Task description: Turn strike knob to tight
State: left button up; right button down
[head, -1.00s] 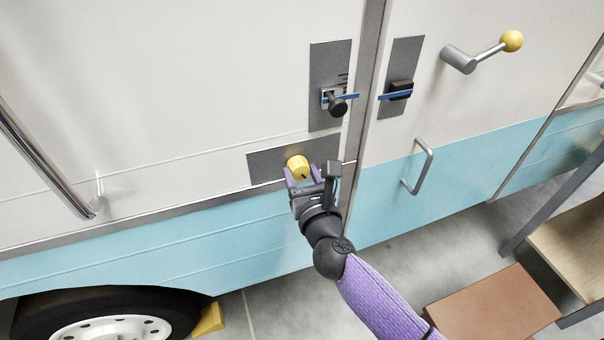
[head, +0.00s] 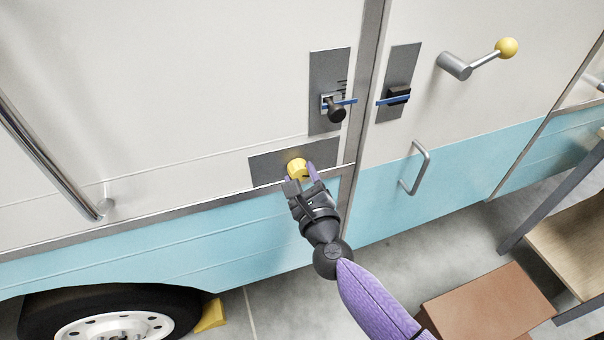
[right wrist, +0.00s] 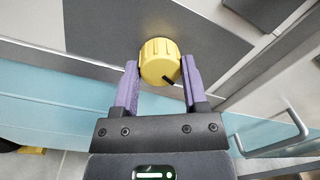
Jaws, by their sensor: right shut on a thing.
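The yellow ribbed knob (head: 297,167) sits on a grey plate (head: 263,168) low on the camper wall, left of the door seam. My right gripper (head: 303,176) is shut on the knob, with a purple finger on either side of it. In the right wrist view the knob (right wrist: 160,62) lies between the fingertips (right wrist: 160,78), and a black pointer mark on it faces the lower right. Above it, a strike plate (head: 327,72) carries a black knob (head: 337,111) and a blue strip. My left gripper is not in view.
The door on the right has a black latch (head: 398,96) with a blue strip, a grey lever with a yellow ball (head: 506,47), and a grab handle (head: 418,168). A long rail (head: 45,155) is on the left. A brown step (head: 487,305) stands at lower right.

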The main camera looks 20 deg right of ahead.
jog(key=n+p, duration=0.1)
jog(key=n, duration=0.5)
jog(key=shift+n, duration=0.3)
jog(key=n+p, duration=0.1)
jog(key=n, duration=0.4)
jog(key=shift+f+n+y, duration=0.1)
jog(key=shift+n+y, duration=0.2)
jog(key=shift+n, duration=0.1)
jog(key=n+p, duration=0.2)
jog(key=n, duration=0.4)
jog(key=shift+n+y, duration=0.3)
jog(key=n+p, duration=0.1)
jog(key=n, duration=0.2)
jog(key=shift+d+n, duration=0.1)
jog(key=shift+n, duration=0.2)
jog(key=shift+f+n, duration=0.1)
jog(key=shift+n, duration=0.4)
jog(key=shift+c, duration=0.9)
grip_release()
jog(key=shift+o, duration=0.3)
